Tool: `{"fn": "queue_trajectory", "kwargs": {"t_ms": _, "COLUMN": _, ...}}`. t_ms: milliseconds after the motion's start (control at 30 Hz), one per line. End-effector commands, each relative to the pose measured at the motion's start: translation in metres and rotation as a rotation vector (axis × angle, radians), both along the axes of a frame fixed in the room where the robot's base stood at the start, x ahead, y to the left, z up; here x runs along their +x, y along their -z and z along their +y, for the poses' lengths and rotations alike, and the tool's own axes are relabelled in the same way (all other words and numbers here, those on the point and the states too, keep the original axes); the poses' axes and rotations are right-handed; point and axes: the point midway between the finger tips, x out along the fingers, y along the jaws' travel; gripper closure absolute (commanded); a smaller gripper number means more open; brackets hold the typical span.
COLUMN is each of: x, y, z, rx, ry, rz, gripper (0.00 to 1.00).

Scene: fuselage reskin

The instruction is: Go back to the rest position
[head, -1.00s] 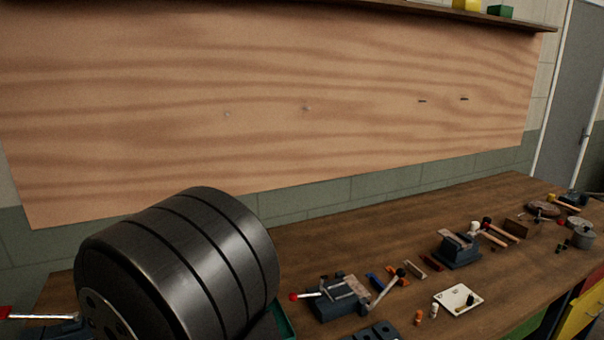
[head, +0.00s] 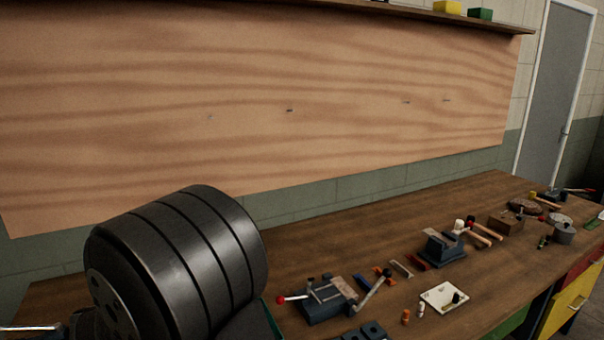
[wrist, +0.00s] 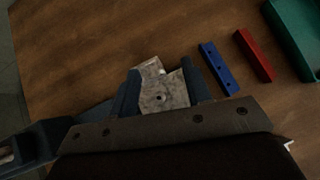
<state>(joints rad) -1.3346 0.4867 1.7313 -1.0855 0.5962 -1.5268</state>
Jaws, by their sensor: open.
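My gripper (wrist: 160,70) shows at the bottom of the wrist view, its two dark fingers apart. A worn grey metal piece with a dark hole (wrist: 158,97) shows between the fingers; I cannot tell how far below them it lies. The gripper holds nothing that I can make out. In the head view a large dark ringed cylinder of my own arm fills the lower left, and the gripper itself does not show there.
A blue bar (wrist: 219,69), a red bar (wrist: 253,55) and a green tray (wrist: 297,38) lie right of the gripper. On the wooden bench (head: 370,225) stand a blue vise (head: 441,248), a white plate (head: 444,297) and several tools. A wood panel (head: 250,90) covers the wall behind.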

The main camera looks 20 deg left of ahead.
Motion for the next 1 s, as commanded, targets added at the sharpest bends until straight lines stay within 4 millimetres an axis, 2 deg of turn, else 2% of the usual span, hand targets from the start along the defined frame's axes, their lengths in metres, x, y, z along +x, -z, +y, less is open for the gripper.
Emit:
{"fn": "queue_trajectory", "kwargs": {"t_ms": 200, "x": 0.016, "y": -0.002, "z": -0.008, "rx": 0.001, "ry": 0.028, "rz": 0.000, "gripper": 0.55}}
{"fn": "queue_trajectory", "kwargs": {"t_ms": 500, "x": 0.018, "y": -0.002, "z": -0.009, "rx": 0.000, "ry": 0.030, "rz": 0.000, "gripper": 0.55}}
{"fn": "queue_trajectory", "kwargs": {"t_ms": 567, "x": 0.018, "y": -0.002, "z": -0.009, "rx": 0.000, "ry": 0.030, "rz": 0.000, "gripper": 0.48}}
{"fn": "queue_trajectory", "kwargs": {"t_ms": 800, "x": 0.018, "y": -0.002, "z": -0.009, "rx": 0.000, "ry": 0.031, "rz": 0.000, "gripper": 0.00}}
{"fn": "queue_trajectory", "kwargs": {"t_ms": 900, "x": 0.026, "y": -0.004, "z": -0.013, "rx": 0.005, "ry": 0.072, "rz": 0.010, "gripper": 0.00}}
{"fn": "queue_trajectory", "kwargs": {"t_ms": 1000, "x": 0.047, "y": -0.010, "z": -0.025, "rx": 0.023, "ry": 0.204, "rz": 0.054, "gripper": 0.00}}
